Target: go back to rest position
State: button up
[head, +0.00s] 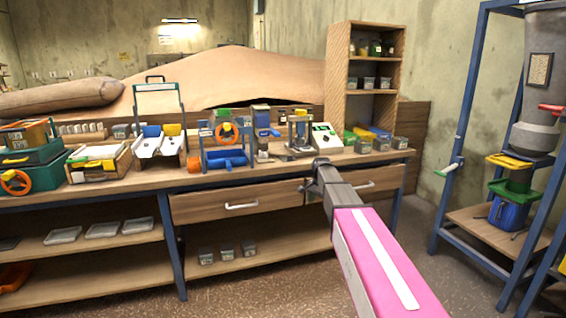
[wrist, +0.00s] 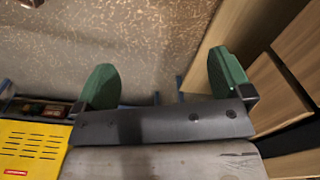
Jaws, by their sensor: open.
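My gripper (wrist: 165,88) shows in the wrist view with its two green fingers spread wide apart and nothing between them. Speckled floor lies beyond the fingers. In the head view my pink arm reaches forward from the lower right, and its dark end (head: 326,180) is in front of the workbench (head: 240,182), near the drawers. The fingertips cannot be made out in the head view.
The bench top carries an orange-wheeled blue device (head: 226,145), a white device with a green panel (head: 325,137) and several bins. A blue-framed hopper stand (head: 470,125) is at the right. Floor between bench and stand is clear.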

jog(key=s+d+f+n, duration=0.1)
jog(key=s+f+n, duration=0.2)
jog(key=s, duration=0.7)
jog(key=s+f+n, duration=0.4)
jog(key=s+f, duration=0.2)
jog(key=s, duration=0.4)
jog(key=s+d+f+n, duration=0.1)
jog(key=s+f+n, duration=0.2)
jog(key=s, duration=0.8)
notch_tip(320, 180, down, 2)
jog(key=shift+d+f, duration=0.2)
jog(key=shift+d, duration=0.15)
